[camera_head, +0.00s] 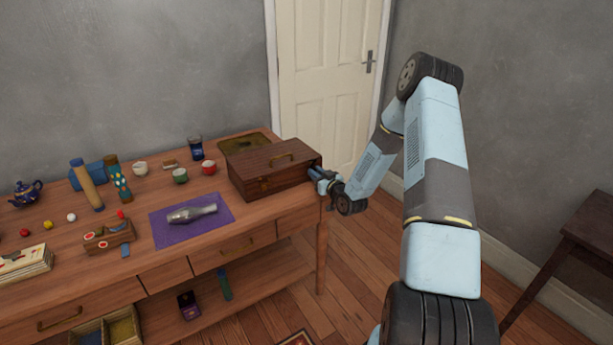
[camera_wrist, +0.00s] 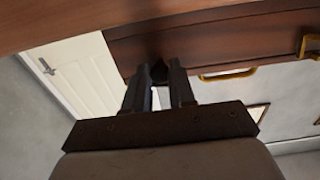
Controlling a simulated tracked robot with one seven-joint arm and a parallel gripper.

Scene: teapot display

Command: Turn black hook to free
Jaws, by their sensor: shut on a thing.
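A closed brown wooden box (camera_head: 270,172) with a brass handle on its lid stands at the right end of the table. My gripper (camera_head: 323,178) is at the box's right side. In the wrist view, the box (camera_wrist: 225,42) is above my gripper (camera_wrist: 158,76). The fingers are shut on a small dark piece, the black hook (camera_wrist: 159,69), against the wood. Most of the hook is hidden between the fingers, and I cannot tell its exact turn. In the head view, my gripper and arm hide the hook.
The wooden table (camera_head: 180,250) holds a purple cloth (camera_head: 168,234) with a silvery object, cups, a dark blue glass (camera_head: 195,148), a blue teapot (camera_head: 26,192) and patterned cylinders. A brass-coloured tray (camera_head: 243,141) lies behind the box. A dark side table (camera_head: 585,225) stands at the right.

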